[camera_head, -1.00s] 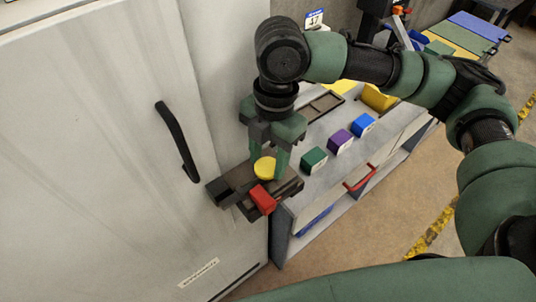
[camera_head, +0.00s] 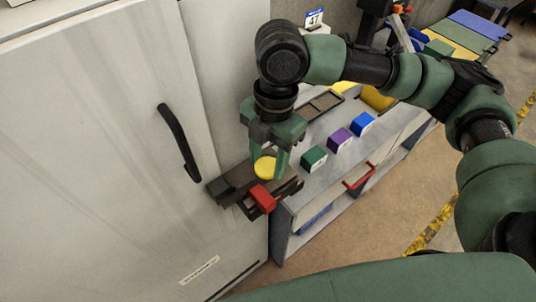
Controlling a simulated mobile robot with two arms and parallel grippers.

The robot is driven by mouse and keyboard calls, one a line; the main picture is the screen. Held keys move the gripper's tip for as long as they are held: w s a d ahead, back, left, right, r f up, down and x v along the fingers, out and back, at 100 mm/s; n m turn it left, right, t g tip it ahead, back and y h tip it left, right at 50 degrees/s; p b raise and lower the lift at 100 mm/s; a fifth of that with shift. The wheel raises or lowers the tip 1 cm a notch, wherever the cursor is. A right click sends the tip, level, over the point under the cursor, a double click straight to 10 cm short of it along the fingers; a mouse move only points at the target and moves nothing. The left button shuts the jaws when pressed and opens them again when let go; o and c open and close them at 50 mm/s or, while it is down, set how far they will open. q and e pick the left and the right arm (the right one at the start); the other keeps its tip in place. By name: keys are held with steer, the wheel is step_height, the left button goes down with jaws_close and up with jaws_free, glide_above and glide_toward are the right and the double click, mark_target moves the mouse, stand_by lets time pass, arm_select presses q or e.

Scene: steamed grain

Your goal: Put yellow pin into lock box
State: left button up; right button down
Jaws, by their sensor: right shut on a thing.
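The yellow pin (camera_head: 265,167) shows as a round yellow disc between the fingers of my right gripper (camera_head: 269,160). The gripper points down and is shut on the pin. The lock box (camera_head: 232,187) looks like the dark brown block with a red part (camera_head: 262,198) at its front, on the near left end of the grey bench. The pin is right over or at this box; I cannot tell whether its lower end is inside. My left gripper is not in view.
Green (camera_head: 313,158), purple (camera_head: 339,141) and blue (camera_head: 362,124) blocks stand in a row on the bench (camera_head: 330,181). A dark tray (camera_head: 320,105) lies behind. A white cabinet (camera_head: 90,160) with a black handle (camera_head: 178,142) stands close at left. A red handle (camera_head: 359,176) is on the bench front.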

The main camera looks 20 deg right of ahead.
mark_target(270, 162)
steer(key=shift+f, duration=0.65)
stand_by(0.5)
steer(key=c, duration=1)
jaws_free()
step_height(270, 162, up, 3)
steer(key=p, duration=0.3)
steer(key=shift+d, duration=0.15)
steer(key=shift+w+d+r+p, duration=0.1)
steer(key=shift+r+p, duration=0.2)
steer(key=shift+r, duration=0.3)
steer(key=shift+w+d+r+p, duration=0.1)
steer(key=shift+r+p, duration=0.2)
steer(key=shift+r, duration=0.3)
steer(key=shift+w+d+r, duration=0.1)
steer(key=shift+r, duration=1.3)
steer(key=shift+w+d+r, duration=0.1)
steer(key=shift+r, duration=1.3)
steer(key=shift+s, duration=0.1)
